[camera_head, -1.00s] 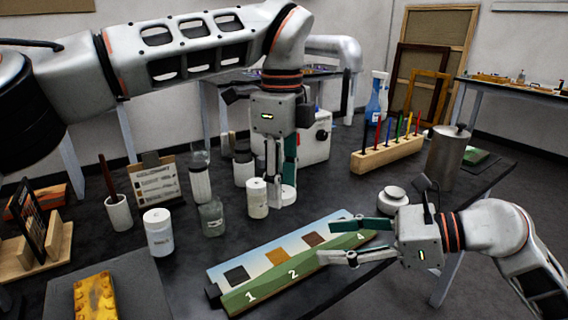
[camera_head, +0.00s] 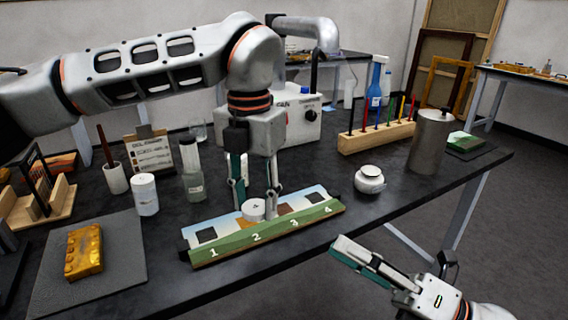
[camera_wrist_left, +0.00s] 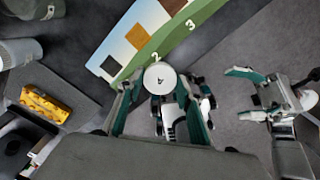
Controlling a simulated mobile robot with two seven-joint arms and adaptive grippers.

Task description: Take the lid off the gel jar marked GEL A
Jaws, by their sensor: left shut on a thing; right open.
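A white round lid marked A (camera_head: 254,209) sits between the fingers of my left gripper (camera_head: 255,206), which is shut on it. The lid also shows face-on between the fingers in the left wrist view (camera_wrist_left: 160,78). It is over or on the numbered board, near 2; I cannot tell whether it touches, or whether a jar body is under it. A low white jar (camera_head: 370,180) stands right of the board; its marking is not readable. My right gripper (camera_head: 341,250) is open and empty, in front of the table edge; it also shows in the left wrist view (camera_wrist_left: 243,94).
The numbered board (camera_head: 320,213) lies along the front edge. A glass bottle (camera_head: 192,180) and white bottle (camera_head: 145,196) stand left of it. A gold block (camera_head: 84,250) lies on a grey mat (camera_head: 125,262). A pen rack (camera_head: 376,138) and metal canister (camera_head: 431,142) stand behind right.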

